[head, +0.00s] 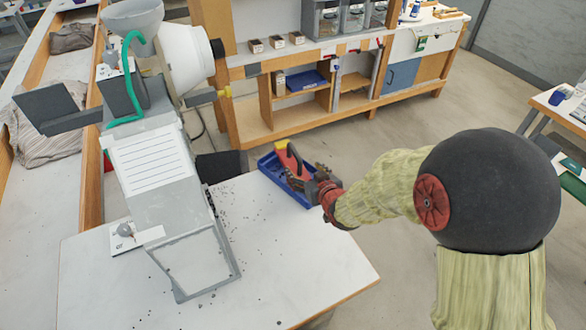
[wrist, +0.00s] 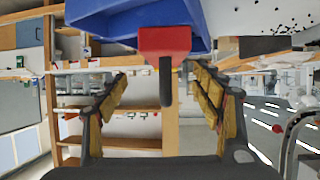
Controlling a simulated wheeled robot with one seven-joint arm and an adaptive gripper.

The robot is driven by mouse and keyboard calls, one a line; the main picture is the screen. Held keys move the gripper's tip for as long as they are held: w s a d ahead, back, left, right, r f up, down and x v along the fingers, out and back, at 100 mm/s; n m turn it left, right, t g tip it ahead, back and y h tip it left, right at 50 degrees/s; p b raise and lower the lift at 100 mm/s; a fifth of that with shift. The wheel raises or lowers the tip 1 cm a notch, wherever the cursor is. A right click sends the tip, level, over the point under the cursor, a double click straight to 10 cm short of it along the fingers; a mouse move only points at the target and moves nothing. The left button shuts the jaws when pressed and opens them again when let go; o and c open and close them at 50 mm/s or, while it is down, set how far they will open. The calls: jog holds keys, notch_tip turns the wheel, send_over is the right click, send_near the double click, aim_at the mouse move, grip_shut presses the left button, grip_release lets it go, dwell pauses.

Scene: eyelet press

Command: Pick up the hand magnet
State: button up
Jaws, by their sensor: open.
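The hand magnet is red with a dark handle. In the head view the hand magnet (head: 283,150) stands up in a blue tray (head: 268,172) at the table's back right edge. In the wrist view the hand magnet (wrist: 165,41) is at top centre against the blue tray (wrist: 105,20), its dark handle hanging down in the picture between my fingers. My gripper (head: 314,180) is beside the tray on its right side, in front of part of it. In the wrist view my gripper (wrist: 160,76) is open, with one finger on each side of the handle and gaps showing on both sides.
A large grey press (head: 165,160) stands left of the tray on the white table (head: 300,255). Dark small bits are scattered on the tabletop. The table's front right is otherwise clear. A wooden shelf unit (head: 265,110) stands behind, across a strip of floor.

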aim_at(294, 164)
jog(key=shift+w+a+f+y, duration=0.2)
jog(key=shift+a+f+y, duration=0.1)
jog(key=shift+a+f, duration=0.35)
jog(key=shift+w+f, duration=0.25)
jog(key=shift+w, duration=0.05)
jog(key=b+x, duration=0.2)
jog(key=x, duration=0.5)
jog(key=shift+w+d+r, duration=0.1)
jog(key=shift+w+r, duration=0.05)
jog(key=shift+r, duration=0.05)
jog(key=shift+c, duration=0.4)
grip_shut()
jog(key=shift+r, duration=0.15)
